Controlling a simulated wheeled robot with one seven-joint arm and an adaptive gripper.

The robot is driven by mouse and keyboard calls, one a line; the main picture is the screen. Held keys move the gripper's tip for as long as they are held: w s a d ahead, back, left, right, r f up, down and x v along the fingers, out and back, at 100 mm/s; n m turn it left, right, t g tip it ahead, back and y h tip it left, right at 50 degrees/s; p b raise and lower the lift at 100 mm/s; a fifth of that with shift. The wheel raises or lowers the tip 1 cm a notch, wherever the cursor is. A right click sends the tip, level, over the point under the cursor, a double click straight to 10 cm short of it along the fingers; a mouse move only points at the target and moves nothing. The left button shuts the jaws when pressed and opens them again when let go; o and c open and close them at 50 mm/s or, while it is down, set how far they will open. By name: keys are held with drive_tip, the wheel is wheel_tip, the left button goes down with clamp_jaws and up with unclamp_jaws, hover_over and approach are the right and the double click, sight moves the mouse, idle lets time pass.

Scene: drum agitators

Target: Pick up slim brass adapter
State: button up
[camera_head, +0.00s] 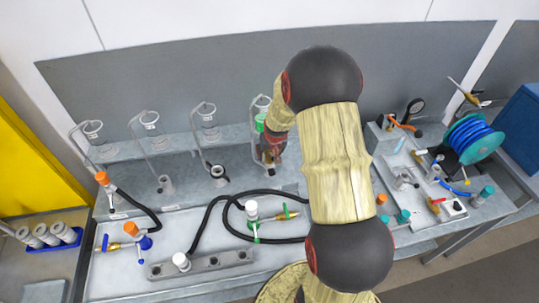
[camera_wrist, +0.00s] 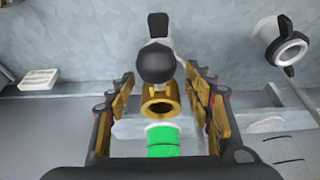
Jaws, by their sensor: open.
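A short brass piece with a round open mouth (camera_wrist: 160,101), which looks like the slim brass adapter, shows in the middle of the wrist view. My gripper (camera_wrist: 160,80) is open, with one yellow-and-black finger on each side of the brass piece. I see gaps between it and the fingers and cannot tell any contact. A green cylinder (camera_wrist: 163,141) shows just below it in the picture, and a black ball-shaped part (camera_wrist: 156,63) just above. In the head view my gripper (camera_head: 271,152) is at the back shelf, and the adapter cannot be made out there.
Glass vessels on bent tubes (camera_head: 207,114) stand along the back shelf. A black ring holder (camera_wrist: 291,49) is right of my gripper. Black hoses (camera_head: 230,205) and a grey manifold block (camera_head: 202,264) lie on the front bench. A blue hose reel (camera_head: 468,137) stands at the right.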

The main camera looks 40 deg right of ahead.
sight(269, 156)
drive_tip(key=x, duration=0.3)
drive_tip(key=shift+f, duration=0.2)
drive_tip(key=shift+c, duration=1)
drive_tip(key=c, duration=1.1)
clamp_jaws()
